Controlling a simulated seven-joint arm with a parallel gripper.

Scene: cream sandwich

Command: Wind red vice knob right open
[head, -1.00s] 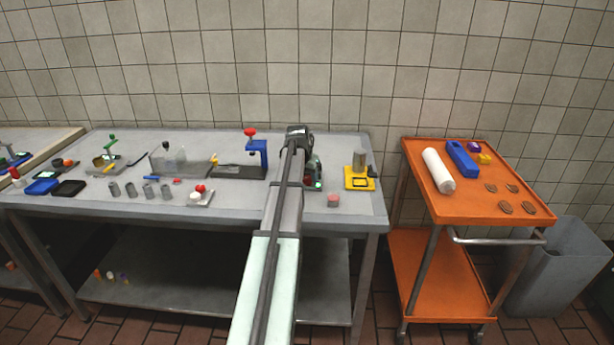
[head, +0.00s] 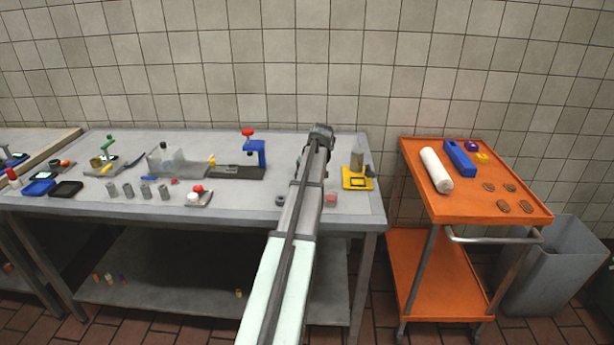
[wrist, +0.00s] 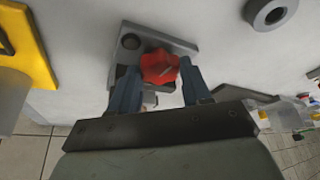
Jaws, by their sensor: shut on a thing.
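The red star-shaped knob (wrist: 159,67) sits between the two blue-grey fingers of my gripper (wrist: 160,80) in the wrist view. The fingers are shut on it. Below and around the knob is a grey metal base plate (wrist: 178,41) with a dark round hole near one end. In the head view my wrist end (head: 320,132) reaches over the back right part of the bench, and my arm hides the gripped knob and most of what lies beneath it.
A blue stand with a red top (head: 256,150) is left of my arm. A yellow-based fixture (head: 352,184) is to the right, with a small pinkish cylinder (head: 331,200) nearer the front. A grey ring (wrist: 269,12) lies on the bench. An orange trolley (head: 470,216) stands farther right.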

